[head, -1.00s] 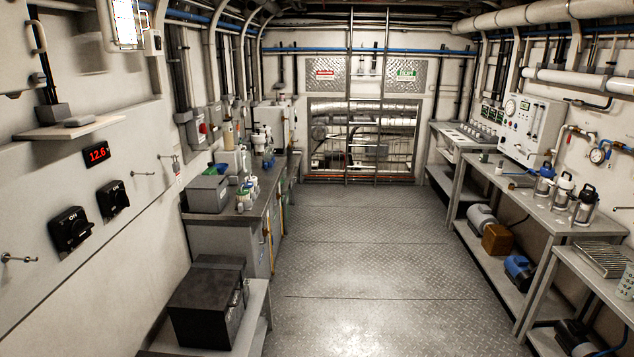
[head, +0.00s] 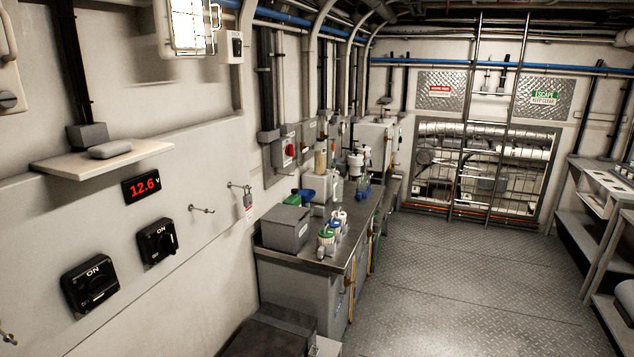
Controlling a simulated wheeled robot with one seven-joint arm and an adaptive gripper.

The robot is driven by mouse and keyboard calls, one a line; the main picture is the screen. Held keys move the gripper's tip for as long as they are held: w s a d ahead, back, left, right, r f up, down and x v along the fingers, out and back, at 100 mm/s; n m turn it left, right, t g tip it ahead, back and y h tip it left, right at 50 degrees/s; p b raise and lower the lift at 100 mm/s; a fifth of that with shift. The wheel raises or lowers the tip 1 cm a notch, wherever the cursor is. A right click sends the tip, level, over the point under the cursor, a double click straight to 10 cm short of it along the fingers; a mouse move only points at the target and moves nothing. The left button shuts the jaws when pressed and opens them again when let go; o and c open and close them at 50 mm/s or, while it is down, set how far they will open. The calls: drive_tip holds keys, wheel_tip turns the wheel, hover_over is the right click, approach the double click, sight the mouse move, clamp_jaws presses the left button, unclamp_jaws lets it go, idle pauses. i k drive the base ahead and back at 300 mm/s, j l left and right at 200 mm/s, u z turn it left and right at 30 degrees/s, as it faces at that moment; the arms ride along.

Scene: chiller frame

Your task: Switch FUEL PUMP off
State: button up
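Two black rotary switches are mounted on the left wall panel. The nearer switch (head: 90,284) is marked ON at its top. The farther switch (head: 157,242) sits a little higher in the picture and is also marked ON. I cannot read FUEL PUMP on either one, so I cannot tell which is the fuel pump switch. A red display (head: 142,188) above them reads 12.6 V. My gripper is not in view.
A small shelf (head: 102,165) juts from the wall above the switches, and hooks (head: 201,209) stick out to their right. A black case (head: 268,335) stands below. A workbench (head: 335,258) with a grey box runs along the left wall. The plate floor (head: 460,285) is clear.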

sight(291, 152)
drive_tip(key=i+j+u, duration=0.15)
drive_tip(key=i+j, duration=0.15)
drive_tip(key=i+j+u, duration=0.1)
drive_tip(key=i+j, duration=0.15)
drive_tip(key=i, duration=0.15)
drive_tip(key=i+l+z, duration=0.1)
drive_tip(key=i+l, duration=0.95)
drive_tip(key=i, duration=0.15)
drive_tip(key=l+z, duration=0.05)
